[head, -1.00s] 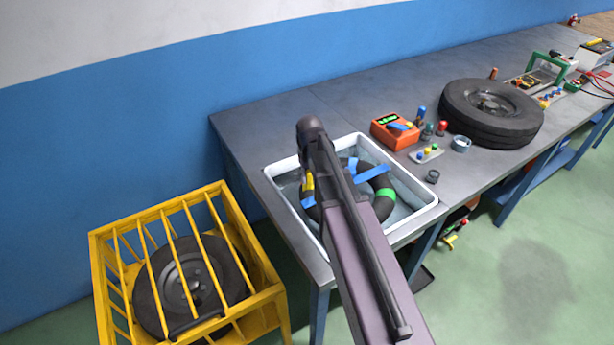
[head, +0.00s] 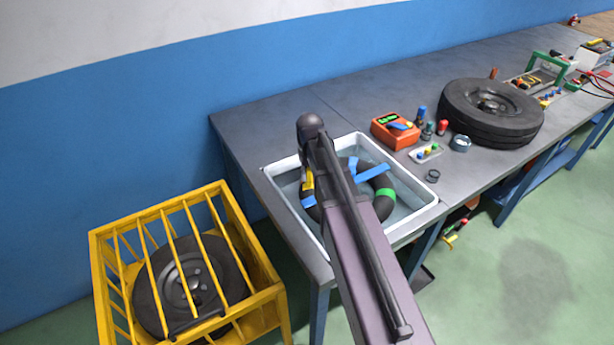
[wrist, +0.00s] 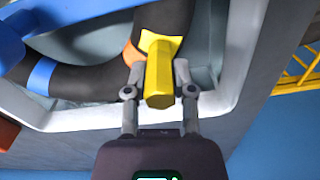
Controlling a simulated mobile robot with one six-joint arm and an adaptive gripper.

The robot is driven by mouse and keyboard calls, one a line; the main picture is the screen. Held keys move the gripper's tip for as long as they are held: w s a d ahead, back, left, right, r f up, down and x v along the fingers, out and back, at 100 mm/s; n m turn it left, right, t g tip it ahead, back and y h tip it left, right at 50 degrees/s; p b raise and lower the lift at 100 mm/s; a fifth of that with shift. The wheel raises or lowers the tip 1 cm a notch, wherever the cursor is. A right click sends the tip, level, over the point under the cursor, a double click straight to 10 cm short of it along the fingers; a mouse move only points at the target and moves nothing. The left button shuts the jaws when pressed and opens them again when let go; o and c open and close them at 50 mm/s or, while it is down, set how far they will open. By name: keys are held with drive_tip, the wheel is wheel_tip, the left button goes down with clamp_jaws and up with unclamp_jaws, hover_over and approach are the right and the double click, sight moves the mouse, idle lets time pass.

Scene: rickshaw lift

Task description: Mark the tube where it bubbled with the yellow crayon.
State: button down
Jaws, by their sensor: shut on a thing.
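A black tube (head: 384,207) lies in a white water basin (head: 428,215). It carries a green band (head: 386,192) in the head view, and blue (wrist: 42,76), orange (wrist: 131,53) and yellow (wrist: 150,40) bands or marks in the wrist view. My gripper (wrist: 158,84) is shut on the yellow crayon (wrist: 159,88). The crayon's far end is over the yellow patch on the tube; I cannot tell whether it touches. In the head view my arm hides the gripper and part of the tube. A yellow patch (head: 308,181) shows beside my arm; I cannot tell whether it is crayon or band.
A yellow cage (head: 271,295) holding a wheel stands at lower left.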

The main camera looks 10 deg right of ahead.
drive_tip(key=shift+w, duration=0.1)
drive_tip(key=shift+r+p, duration=3.5)
drive_tip(key=shift+p, duration=0.05)
